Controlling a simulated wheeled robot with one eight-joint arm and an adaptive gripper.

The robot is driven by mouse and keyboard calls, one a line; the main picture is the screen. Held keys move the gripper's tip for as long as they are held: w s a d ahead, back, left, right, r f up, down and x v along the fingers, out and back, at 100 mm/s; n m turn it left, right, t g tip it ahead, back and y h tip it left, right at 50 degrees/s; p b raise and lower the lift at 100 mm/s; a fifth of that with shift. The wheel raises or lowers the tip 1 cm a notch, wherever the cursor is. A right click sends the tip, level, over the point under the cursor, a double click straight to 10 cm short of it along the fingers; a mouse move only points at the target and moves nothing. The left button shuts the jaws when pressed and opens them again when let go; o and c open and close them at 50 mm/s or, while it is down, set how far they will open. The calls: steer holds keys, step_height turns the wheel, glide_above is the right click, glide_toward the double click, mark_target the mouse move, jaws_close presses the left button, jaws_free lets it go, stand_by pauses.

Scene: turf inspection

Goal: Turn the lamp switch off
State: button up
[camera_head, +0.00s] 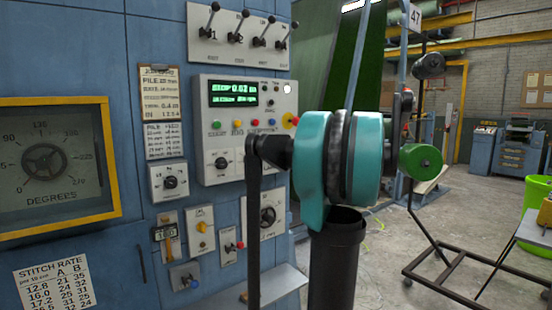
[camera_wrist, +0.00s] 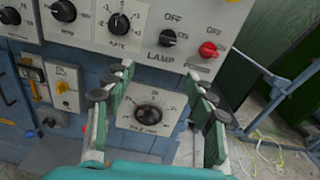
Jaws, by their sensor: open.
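The lamp switch (camera_wrist: 167,38) is a small black rotary knob above the word LAMP on a pale control panel, in the upper middle of the wrist view. OFF is printed above it and ON beside its right side. I cannot tell for certain which mark it points to. My gripper (camera_wrist: 157,74) is open and empty, with its two fingers spread just below the switch in the picture and not touching it. In the head view my teal arm covers the right lower part of the control panel (camera_head: 211,178), and the lamp switch is not seen there.
A red knob (camera_wrist: 208,49) with its own OFF mark is right of the lamp switch, and a larger selector knob (camera_wrist: 118,22) is left. A dial plate (camera_wrist: 149,113) shows between my fingers. A grey ledge (camera_head: 275,287) juts out low. Open floor lies right.

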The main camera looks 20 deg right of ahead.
steer(key=d+r, duration=0.1)
glide_toward(275, 156)
steer(key=shift+m+t, duration=0.3)
steer(key=shift+m, duration=0.1)
steer(key=x, duration=0.9)
steer(key=shift+w+f, duration=0.2)
steer(key=shift+f, duration=0.15)
steer(key=c, duration=1.2)
steer(key=shift+o, duration=0.2)
